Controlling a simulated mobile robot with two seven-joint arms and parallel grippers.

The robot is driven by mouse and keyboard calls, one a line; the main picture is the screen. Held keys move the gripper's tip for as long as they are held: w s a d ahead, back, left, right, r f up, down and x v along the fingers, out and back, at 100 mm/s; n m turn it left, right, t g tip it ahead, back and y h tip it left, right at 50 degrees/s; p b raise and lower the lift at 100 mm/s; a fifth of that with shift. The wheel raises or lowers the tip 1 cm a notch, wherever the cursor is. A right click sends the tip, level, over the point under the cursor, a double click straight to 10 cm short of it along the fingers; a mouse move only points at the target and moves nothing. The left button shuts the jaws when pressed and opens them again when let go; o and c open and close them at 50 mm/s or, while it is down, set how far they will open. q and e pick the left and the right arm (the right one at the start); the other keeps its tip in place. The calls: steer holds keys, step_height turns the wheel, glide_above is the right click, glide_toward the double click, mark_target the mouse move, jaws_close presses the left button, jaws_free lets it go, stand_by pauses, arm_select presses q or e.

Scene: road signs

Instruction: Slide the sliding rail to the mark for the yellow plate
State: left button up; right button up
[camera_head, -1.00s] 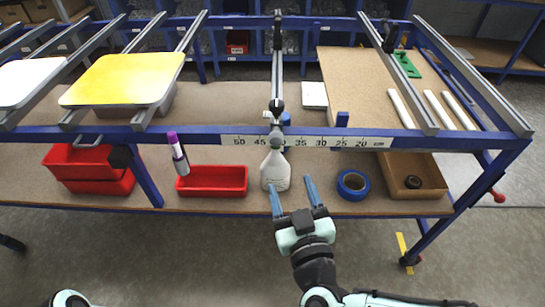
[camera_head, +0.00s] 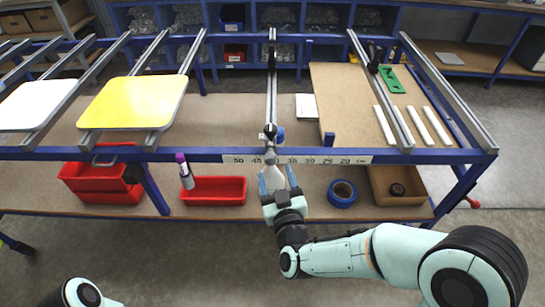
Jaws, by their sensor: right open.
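The sliding rail (camera_head: 272,80) is a grey metal bar running front to back across the blue frame. Its front end with a dark knob (camera_head: 270,130) sits over the white number scale (camera_head: 325,160), between 45 and 35, hiding the marking there. The yellow plate (camera_head: 135,100) lies on rails at the left. My right gripper (camera_head: 278,178) is open, its blue fingers pointing up just below the rail's front end. My left gripper is out of view.
A white plate (camera_head: 35,103) lies far left. A wooden board (camera_head: 345,85) is right of the rail.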

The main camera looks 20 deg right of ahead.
mark_target(272, 163)
steer(key=w, duration=0.5)
steer(key=shift+w+d+f, duration=0.1)
steer(key=shift+d, duration=0.1)
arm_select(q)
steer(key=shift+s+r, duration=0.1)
